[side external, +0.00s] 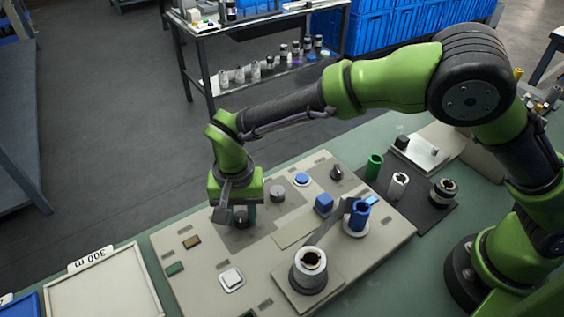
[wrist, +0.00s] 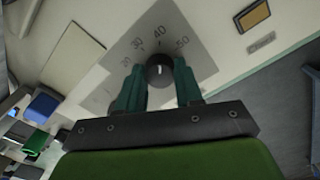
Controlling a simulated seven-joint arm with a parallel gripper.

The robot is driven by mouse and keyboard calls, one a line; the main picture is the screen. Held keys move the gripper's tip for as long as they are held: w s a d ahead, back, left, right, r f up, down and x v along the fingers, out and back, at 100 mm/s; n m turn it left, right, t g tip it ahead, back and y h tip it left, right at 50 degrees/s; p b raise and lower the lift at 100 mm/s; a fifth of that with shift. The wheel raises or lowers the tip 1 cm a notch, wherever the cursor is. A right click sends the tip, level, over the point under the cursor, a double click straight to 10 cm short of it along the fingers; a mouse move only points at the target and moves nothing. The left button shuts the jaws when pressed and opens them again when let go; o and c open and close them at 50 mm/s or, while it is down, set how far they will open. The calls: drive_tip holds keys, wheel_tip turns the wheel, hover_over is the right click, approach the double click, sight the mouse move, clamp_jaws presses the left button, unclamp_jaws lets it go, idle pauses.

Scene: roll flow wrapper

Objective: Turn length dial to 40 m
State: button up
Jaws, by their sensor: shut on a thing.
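The length dial (wrist: 160,71) is a dark round knob on a grey scale plate marked 30, 40 and 50, with other marks blurred. Its white pointer line stands upright in the wrist view, roughly toward the 40 mark. My gripper (wrist: 160,84) has its two green fingers on either side of the knob and is shut on it. In the side external view my gripper (side external: 240,214) points down at the dark dial (side external: 240,219) on the beige panel (side external: 190,290), and the fingers partly hide it.
The panel also carries a grey knob (side external: 277,193), a blue button (side external: 302,180), a blue block (side external: 323,204), a black knob (side external: 336,172) and a white roll (side external: 309,270). A blue spool (side external: 359,215) stands at right. A tray marked 300 m (side external: 105,290) lies at left.

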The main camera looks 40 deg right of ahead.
sight(241, 216)
drive_tip(key=o, duration=1)
drive_tip(key=shift+o, duration=0.2)
wheel_tip(241, 216, up, 17)
